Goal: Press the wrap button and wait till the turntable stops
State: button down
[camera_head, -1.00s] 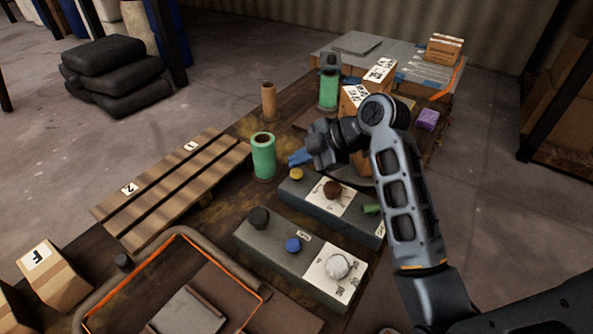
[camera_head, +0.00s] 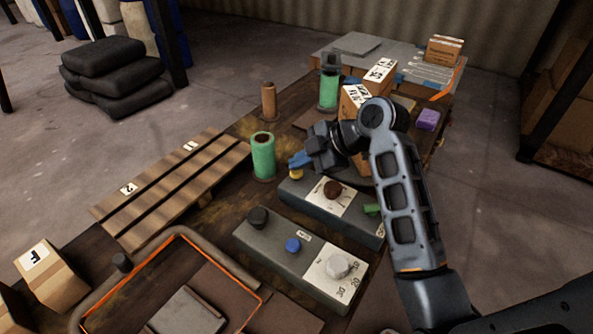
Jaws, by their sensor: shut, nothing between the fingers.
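My gripper (camera_head: 298,162) is shut and empty, with its blue fingertips pointing down at a yellow button (camera_head: 296,175). The button is on the far grey control box (camera_head: 315,202) and is partly hidden by the fingertips; I cannot tell whether they touch it. The same box carries a dark red knob (camera_head: 335,189) on a white plate and a green part (camera_head: 371,209). No label reading wrap is legible. The turntable is mostly hidden behind my gripper and arm, near a cardboard box (camera_head: 353,97), so I cannot tell whether it is turning.
A nearer grey control box (camera_head: 270,247) has a black knob (camera_head: 258,217), a blue button (camera_head: 293,245) and a white dial (camera_head: 338,264). A green roll (camera_head: 263,155) stands left of my gripper. A slatted pallet (camera_head: 175,187) lies further left.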

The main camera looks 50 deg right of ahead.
jog(key=shift+f+b, duration=0.45)
jog(key=shift+f, duration=0.2)
dwell(0.4)
jog(key=shift+r, duration=0.1)
jog(key=shift+r+p, duration=0.9)
jog(key=shift+r, duration=0.1)
